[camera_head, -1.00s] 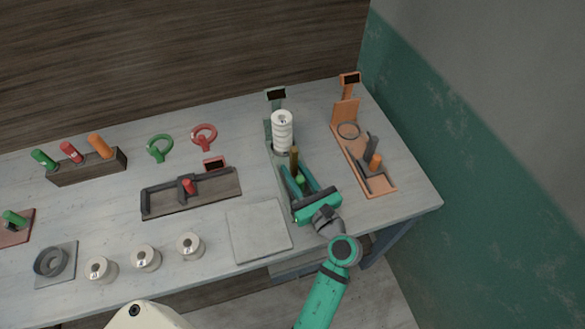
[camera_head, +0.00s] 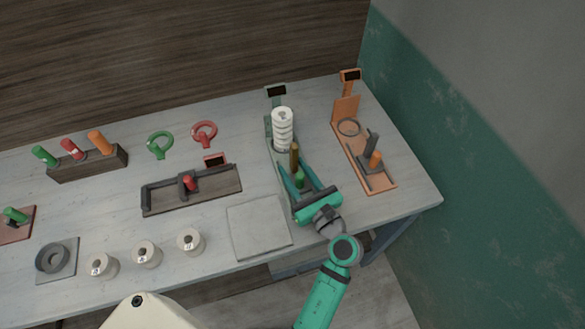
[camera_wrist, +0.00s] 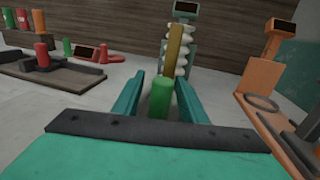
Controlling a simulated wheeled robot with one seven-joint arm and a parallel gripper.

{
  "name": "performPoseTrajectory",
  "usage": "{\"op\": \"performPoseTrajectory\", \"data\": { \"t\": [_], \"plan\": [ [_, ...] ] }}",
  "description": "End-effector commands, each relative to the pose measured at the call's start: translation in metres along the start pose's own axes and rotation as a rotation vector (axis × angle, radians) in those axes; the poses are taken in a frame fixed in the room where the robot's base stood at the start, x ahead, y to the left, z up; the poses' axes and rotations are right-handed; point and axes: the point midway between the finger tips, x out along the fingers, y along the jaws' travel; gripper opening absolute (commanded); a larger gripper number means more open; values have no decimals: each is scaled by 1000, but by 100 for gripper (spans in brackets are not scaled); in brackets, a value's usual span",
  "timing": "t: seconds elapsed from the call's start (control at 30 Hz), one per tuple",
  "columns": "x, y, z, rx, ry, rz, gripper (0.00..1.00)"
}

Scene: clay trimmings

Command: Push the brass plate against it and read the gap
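The brass plate (camera_head: 294,158) stands upright on the slim green-grey gauge (camera_head: 278,102) at the right of the bench. It also shows in the wrist view (camera_wrist: 174,48), in front of the stacked white ribbed piece (camera_wrist: 184,72). From these angles I cannot tell whether plate and piece touch. The green knob (camera_head: 300,179) stands on the near side of the plate. My gripper (camera_head: 297,172) is low over the gauge's near end, its fingers on either side of the knob. In the wrist view (camera_wrist: 160,82), gaps show between knob and fingers. The gauge's display (camera_wrist: 186,8) looks dark, with no readable figure.
An orange gauge (camera_head: 378,184) stands close on the right. A dark-railed wooden fixture (camera_head: 215,190) with a red knob lies left. A pale square pad (camera_head: 258,228) and several white spools (camera_head: 190,242) are along the front. Bench between fixture and gauge is clear.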

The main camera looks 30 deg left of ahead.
Motion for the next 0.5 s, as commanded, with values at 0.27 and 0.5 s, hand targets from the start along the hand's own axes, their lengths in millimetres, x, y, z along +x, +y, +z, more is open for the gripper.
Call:
{"op": "performPoseTrajectory", "data": {
  "t": [0.27,0.5],
  "plan": [
    [-47,0,-1,1,1,-1,39],
    [-86,0,-1,0,1,0,39]
  ]
}}
